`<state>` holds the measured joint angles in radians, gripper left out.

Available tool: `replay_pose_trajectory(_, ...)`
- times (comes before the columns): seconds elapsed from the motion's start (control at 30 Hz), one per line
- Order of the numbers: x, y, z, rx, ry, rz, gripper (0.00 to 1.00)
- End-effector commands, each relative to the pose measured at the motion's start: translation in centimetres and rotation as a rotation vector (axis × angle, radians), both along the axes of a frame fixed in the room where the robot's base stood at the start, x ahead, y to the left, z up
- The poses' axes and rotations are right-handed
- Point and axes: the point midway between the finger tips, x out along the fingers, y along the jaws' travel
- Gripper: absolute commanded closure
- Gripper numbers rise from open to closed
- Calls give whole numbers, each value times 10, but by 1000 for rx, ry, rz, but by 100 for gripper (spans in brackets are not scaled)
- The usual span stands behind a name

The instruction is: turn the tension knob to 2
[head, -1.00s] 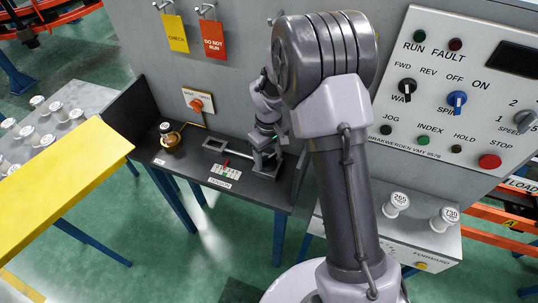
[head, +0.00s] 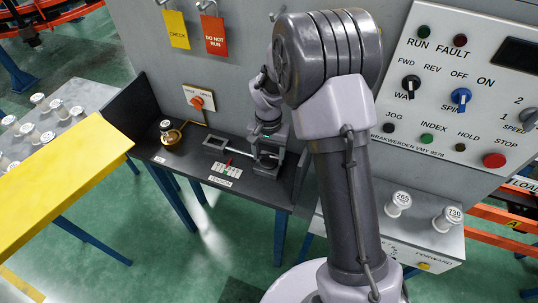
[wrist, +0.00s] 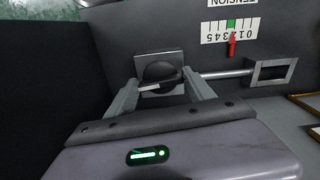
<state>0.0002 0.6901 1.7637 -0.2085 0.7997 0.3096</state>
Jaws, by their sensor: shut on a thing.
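The tension knob (wrist: 160,72) is a dark round knob with a bar across it, on a square grey plate, in the wrist view. My gripper (wrist: 160,92) has one finger on each side of it and is shut on it. Beside it, a white scale (wrist: 230,30) numbered 0 to 5 has a green band, and a red pointer (wrist: 232,44) stands at about the green band; the exact number is hard to read. In the head view my gripper (head: 266,158) is at the bench's right end, hiding the knob, and the scale (head: 226,170) shows to its left.
A rod and rectangular frame (wrist: 272,70) extend from the knob's plate. A dark side wall (wrist: 40,90) stands close left in the wrist view. In the head view, a spool on a brass cup (head: 170,137) stands at the bench's left, and a control panel (head: 455,120) is at right.

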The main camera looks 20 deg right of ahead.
Motion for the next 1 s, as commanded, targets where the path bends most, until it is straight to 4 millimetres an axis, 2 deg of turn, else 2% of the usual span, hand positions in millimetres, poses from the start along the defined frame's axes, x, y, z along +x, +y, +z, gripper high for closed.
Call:
replay_pose_trajectory(0.2,1,1,-1,-1,-1,-175,79)
replay_pose_trajectory(0.5,1,2,0,0,0,-349,79)
replay_pose_trajectory(1.0,1,2,0,0,1,-435,79)
